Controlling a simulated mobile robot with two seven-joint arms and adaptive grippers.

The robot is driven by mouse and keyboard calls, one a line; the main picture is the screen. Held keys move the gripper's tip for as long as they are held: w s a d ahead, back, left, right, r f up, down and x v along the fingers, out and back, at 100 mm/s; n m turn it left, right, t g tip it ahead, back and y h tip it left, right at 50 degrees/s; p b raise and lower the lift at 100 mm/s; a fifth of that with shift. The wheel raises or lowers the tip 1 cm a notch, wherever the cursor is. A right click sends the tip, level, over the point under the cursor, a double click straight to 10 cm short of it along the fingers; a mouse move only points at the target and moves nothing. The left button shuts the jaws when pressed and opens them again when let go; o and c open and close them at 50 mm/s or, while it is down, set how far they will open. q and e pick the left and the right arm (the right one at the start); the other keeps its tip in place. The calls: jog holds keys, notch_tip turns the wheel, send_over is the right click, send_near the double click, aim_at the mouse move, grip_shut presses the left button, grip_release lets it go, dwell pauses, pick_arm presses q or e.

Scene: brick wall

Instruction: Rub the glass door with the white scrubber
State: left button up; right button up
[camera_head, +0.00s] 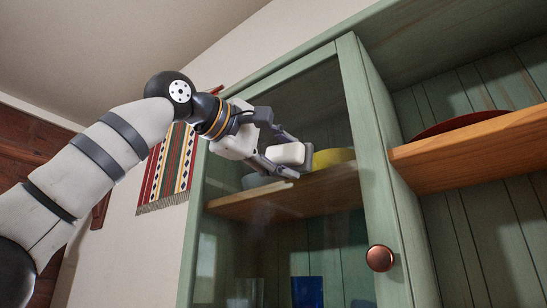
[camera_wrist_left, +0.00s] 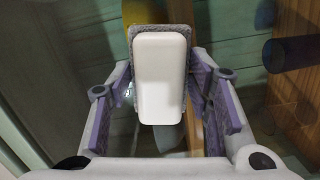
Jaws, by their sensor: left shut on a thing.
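The white scrubber (camera_head: 287,154) is held in my left gripper (camera_head: 284,155), in front of the upper part of the glass door (camera_head: 300,100). In the left wrist view the white scrubber (camera_wrist_left: 160,75) has a smooth white back and a grey pad edge, and my left gripper's (camera_wrist_left: 160,95) two fingers close on its sides. The scrubber is close to the glass; I cannot tell whether its pad touches it. The door looks closed in its green frame, with a round copper knob (camera_head: 380,258) at lower right. My right gripper is not in view.
Behind the glass, a wooden shelf (camera_head: 300,196) holds a yellow bowl (camera_head: 334,157), and blue glasses (camera_head: 307,292) stand lower down. An open shelf (camera_head: 460,150) with a red plate (camera_head: 462,124) juts out at right. A woven hanging (camera_head: 170,165) is on the wall at left.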

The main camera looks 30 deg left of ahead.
pick_arm(q)
jog(key=shift+d+v, duration=0.15)
jog(key=shift+v, duration=1.35)
jog(key=shift+d+v, duration=0.2)
jog(key=shift+v, duration=1.3)
jog(key=shift+s, duration=0.15)
jog(key=v, duration=0.2)
jog(key=shift+s, duration=0.4)
jog(key=w+a+f+n+t, duration=0.1)
jog(key=w+a+f+n, duration=0.1)
jog(key=a+f+n, duration=0.75)
jog(key=shift+a+f+x, duration=0.1)
jog(key=shift+f+x, duration=0.1)
jog(key=shift+x, duration=0.75)
jog(key=shift+a+f+x, duration=0.1)
jog(key=shift+f+x, duration=0.15)
jog(key=shift+x, duration=0.7)
jog(key=shift+a+f+x, duration=0.1)
jog(key=shift+f+x, duration=0.1)
jog(key=shift+x, duration=0.8)
